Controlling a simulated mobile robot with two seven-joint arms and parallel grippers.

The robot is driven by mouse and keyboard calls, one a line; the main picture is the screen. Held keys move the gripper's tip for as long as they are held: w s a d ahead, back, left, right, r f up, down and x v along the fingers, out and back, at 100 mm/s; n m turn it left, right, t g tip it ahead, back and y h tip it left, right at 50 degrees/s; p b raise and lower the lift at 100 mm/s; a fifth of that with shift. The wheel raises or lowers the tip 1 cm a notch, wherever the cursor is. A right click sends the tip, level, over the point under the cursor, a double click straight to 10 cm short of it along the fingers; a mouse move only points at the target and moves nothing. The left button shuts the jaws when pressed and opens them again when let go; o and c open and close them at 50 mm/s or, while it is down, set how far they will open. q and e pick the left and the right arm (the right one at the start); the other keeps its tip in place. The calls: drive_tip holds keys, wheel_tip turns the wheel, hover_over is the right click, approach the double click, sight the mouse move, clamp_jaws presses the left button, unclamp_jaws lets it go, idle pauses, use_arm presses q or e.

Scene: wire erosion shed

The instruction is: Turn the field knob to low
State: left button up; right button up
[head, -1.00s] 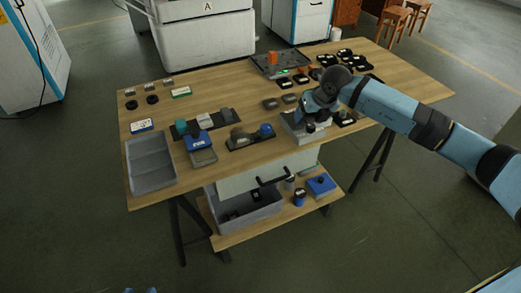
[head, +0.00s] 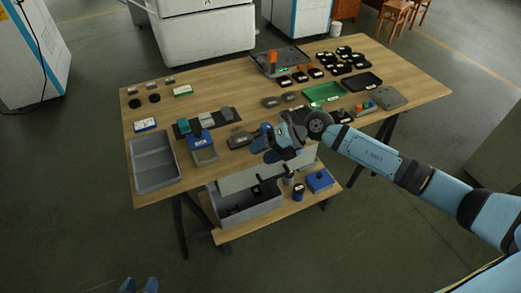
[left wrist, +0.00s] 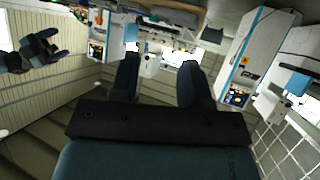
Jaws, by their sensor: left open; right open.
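I cannot tell for sure which part is the field knob. A grey rounded piece (head: 239,139) stands on a dark tray at the front middle of the table in the head view. My right gripper (head: 263,150) is open just right of it, over the table's front edge, and hides the tray's right end. Whether it touches anything is unclear. My left gripper (head: 139,285) is at the bottom edge, far from the table. In the left wrist view the left gripper (left wrist: 159,65) is open, with nothing between its fingers.
A grey divided bin (head: 153,165) stands at the table's left front. A blue-topped block (head: 202,140) is left of the dark tray. A green tray (head: 322,92) and a grey plate with coloured knobs (head: 366,107) lie to the right. A lower shelf holds a grey crate (head: 250,209).

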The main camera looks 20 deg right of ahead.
use_arm(q)
drive_tip(key=shift+r, duration=0.25)
use_arm(e)
drive_tip(key=shift+s+a+r+m+y, duration=0.3)
drive_tip(key=shift+s+a+y, duration=0.1)
drive_tip(key=shift+a, duration=0.3)
use_arm(q)
drive_tip(key=shift+f, duration=0.1)
